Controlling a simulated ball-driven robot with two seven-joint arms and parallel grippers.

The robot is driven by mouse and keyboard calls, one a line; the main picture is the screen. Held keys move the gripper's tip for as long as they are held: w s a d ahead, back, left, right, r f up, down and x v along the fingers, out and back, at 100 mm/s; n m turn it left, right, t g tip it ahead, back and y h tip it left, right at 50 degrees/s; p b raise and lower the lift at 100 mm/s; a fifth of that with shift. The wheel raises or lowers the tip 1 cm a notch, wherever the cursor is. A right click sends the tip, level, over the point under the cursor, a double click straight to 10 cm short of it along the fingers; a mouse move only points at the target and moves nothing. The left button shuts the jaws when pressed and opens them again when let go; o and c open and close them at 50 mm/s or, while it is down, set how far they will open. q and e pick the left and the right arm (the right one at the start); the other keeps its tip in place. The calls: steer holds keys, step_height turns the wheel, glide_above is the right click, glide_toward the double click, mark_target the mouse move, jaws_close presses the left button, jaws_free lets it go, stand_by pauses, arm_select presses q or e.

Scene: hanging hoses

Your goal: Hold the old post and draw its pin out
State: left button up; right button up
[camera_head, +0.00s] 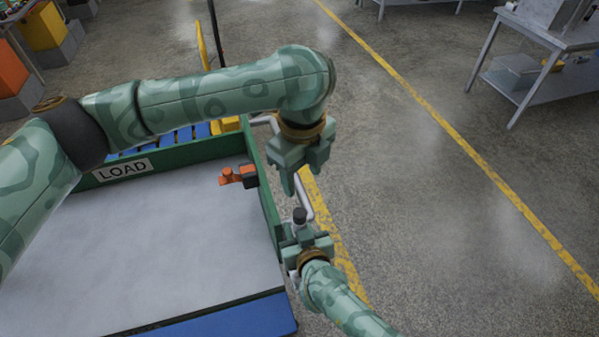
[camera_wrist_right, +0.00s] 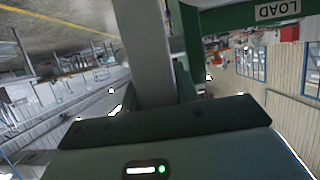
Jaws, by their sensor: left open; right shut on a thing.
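I cannot tell whether this cap is the pin's head. My right gripper (camera_head: 306,243) comes from below and is shut around the post. In the right wrist view the grey post (camera_wrist_right: 150,50) runs between its fingers. My left gripper (camera_head: 301,176) is open and empty, pointing down just above the dark cap and apart from it. The lower part of the post is hidden by my right gripper.
The cart (camera_head: 180,250) has a grey bed, a green rim and a LOAD label (camera_head: 124,169). A pale bent rail (camera_head: 265,119) runs outside that rim.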

mark_target(299, 212)
arm_select(q)
steer(key=shift+m, duration=0.9)
steer(key=f, duration=1.2)
steer(key=shift+a+f, duration=0.1)
steer(key=shift+a, duration=0.25)
steer(key=c, duration=1.1)
